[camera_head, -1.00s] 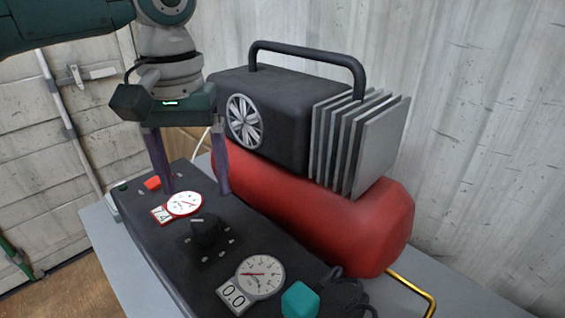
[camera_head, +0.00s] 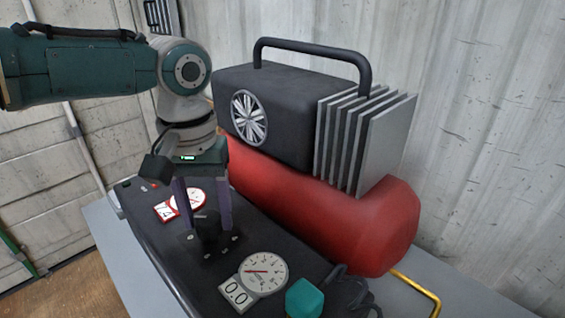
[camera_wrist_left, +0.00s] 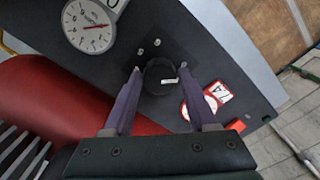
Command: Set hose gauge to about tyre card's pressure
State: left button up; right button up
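The black knob (camera_head: 208,228) stands on the dark control panel between two dials; it also shows in the left wrist view (camera_wrist_left: 158,76) with a short white mark. My left gripper (camera_head: 206,232) is open over the knob, its fingers on either side; I cannot tell whether they touch it. A grey-rimmed gauge (camera_head: 264,270) has a display reading about 0.0 (camera_head: 236,291). A red-rimmed gauge (camera_head: 187,199), partly covered by a finger, has a display (camera_head: 165,212) that looks like 7.4. No tyre card is visible. My right gripper is not in view.
A red tank (camera_head: 335,215) with a black motor housing (camera_head: 270,110) and grey fins (camera_head: 375,140) stands behind the panel. A teal block (camera_head: 304,298) and dark hose lie at the front right. A red button (camera_wrist_left: 236,126) sits beside the red-rimmed gauge.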

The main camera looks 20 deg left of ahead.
pick_arm(q)
grip_shut()
jog(key=shift+m, duration=0.5)
jog(key=m+p, duration=0.1)
jog(key=m, duration=0.2)
jog(key=shift+r, duration=0.1)
jog(key=m+p, duration=0.1)
jog(key=m, duration=1.2)
jog(key=shift+m, duration=0.4)
dwell(0.3)
